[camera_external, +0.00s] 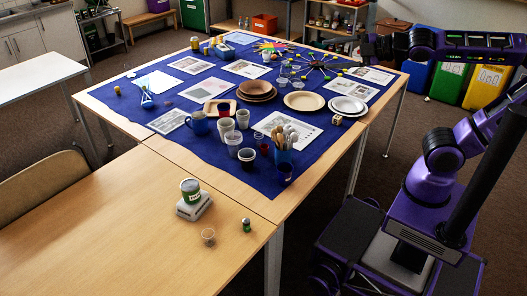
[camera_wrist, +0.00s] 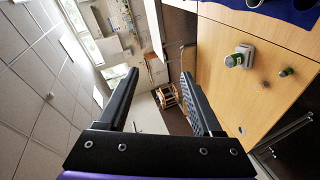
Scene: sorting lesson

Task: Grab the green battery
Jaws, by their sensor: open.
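The green battery (camera_external: 246,225) is a small upright cylinder, green with a darker top, near the right front corner of the bare wooden table. It also shows at the right of the wrist view (camera_wrist: 286,72). My gripper (camera_wrist: 158,76) is open and empty, with its two black fingers apart and only room background between them. In the external view my gripper (camera_external: 372,47) is high at the upper right, far from the battery and hard to make out against the dark background.
A green-labelled jar (camera_external: 190,188) stands on a small grey scale (camera_external: 193,206) left of the battery. A clear small cup (camera_external: 208,237) is close by. The blue-covered table (camera_external: 215,167) behind holds cups, plates and papers. The wooden table's front left (camera_external: 110,245) is clear.

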